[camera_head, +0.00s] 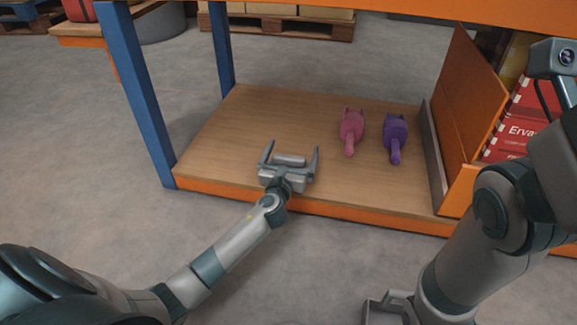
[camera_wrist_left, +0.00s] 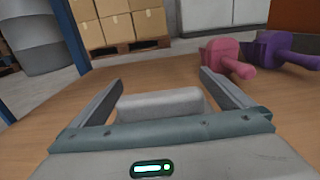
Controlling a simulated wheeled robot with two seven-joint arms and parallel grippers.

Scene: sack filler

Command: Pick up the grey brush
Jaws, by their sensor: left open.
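A light grey block, which looks like the grey brush (camera_head: 290,160), lies on the wooden shelf board between the fingers of my left gripper (camera_head: 290,158). In the left wrist view the grey brush (camera_wrist_left: 160,103) shows as a pale block between the two fingers, with gaps at its sides. The rest of it is hidden behind the gripper body. My left gripper (camera_wrist_left: 160,88) is open, low over the board near its front edge. My right gripper seems to be the grey part (camera_head: 385,308) at the bottom edge, mostly cut off.
A blue post (camera_head: 150,95) stands at left. An orange panel (camera_head: 462,95) and red sacks (camera_head: 512,130) stand at right.

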